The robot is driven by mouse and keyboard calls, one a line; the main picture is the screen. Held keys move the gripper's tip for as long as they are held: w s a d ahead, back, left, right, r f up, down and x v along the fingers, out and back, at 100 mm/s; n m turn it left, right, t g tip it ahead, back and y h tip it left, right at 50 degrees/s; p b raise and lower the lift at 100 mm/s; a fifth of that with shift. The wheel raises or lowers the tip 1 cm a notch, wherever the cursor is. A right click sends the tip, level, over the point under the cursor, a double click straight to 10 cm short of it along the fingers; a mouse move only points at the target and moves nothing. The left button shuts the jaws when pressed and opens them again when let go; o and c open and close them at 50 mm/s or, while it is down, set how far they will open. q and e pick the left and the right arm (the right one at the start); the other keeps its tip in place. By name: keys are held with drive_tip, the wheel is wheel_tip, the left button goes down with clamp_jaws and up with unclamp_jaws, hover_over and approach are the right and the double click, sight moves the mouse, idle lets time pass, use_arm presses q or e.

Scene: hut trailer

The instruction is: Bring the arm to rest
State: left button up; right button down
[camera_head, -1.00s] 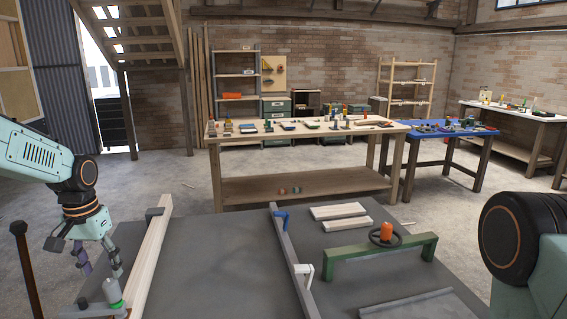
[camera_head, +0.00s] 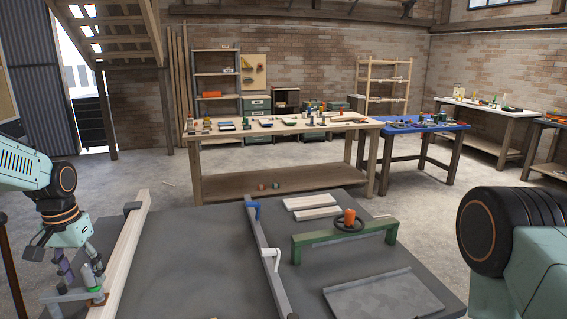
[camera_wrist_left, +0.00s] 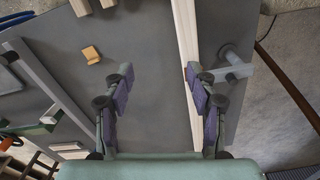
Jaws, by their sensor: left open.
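My left gripper (camera_head: 80,272) hangs over the left end of the grey workbench (camera_head: 190,270), fingers downward and parted, with nothing between them. The left wrist view shows its two purple-padded fingers (camera_wrist_left: 160,75) wide apart over the bench and a pale wooden beam (camera_wrist_left: 188,45). In the head view this beam (camera_head: 124,255) runs along the bench just right of the gripper. My right gripper is out of view; only part of that arm shows at right.
A grey rail (camera_head: 268,255) with a blue clamp (camera_head: 256,209) crosses the bench. A green bracket (camera_head: 345,236) with a handwheel (camera_head: 349,222) and two pale boards (camera_head: 313,203) lie right of it. A long wooden table (camera_head: 230,190) stands behind, with clear floor between.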

use_arm(q)
drive_tip(key=s+d+f+m+h, duration=0.1)
drive_tip(key=s+d+f, duration=0.5)
drive_tip(key=d+f, duration=0.3)
drive_tip(key=s+d+f, duration=0.7)
drive_tip(key=d+f, duration=0.1)
drive_tip(key=f, duration=0.3)
drive_tip(key=s+d+f+y, duration=0.1)
drive_tip(key=s+d+f, duration=0.1)
drive_tip(key=s, duration=0.9)
drive_tip(key=s+d+f, duration=0.1)
drive_tip(key=s+d, duration=0.2)
drive_tip(key=s, duration=0.9)
wheel_tip(320, 180, down, 18)
drive_tip(key=b, duration=1.7)
drive_tip(key=shift+w+r+b, duration=0.15)
drive_tip(key=shift+w+b, duration=0.2)
drive_tip(key=shift+w, duration=0.1)
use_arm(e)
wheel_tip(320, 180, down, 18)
use_arm(q)
drive_tip(key=shift+s+r, duration=0.1)
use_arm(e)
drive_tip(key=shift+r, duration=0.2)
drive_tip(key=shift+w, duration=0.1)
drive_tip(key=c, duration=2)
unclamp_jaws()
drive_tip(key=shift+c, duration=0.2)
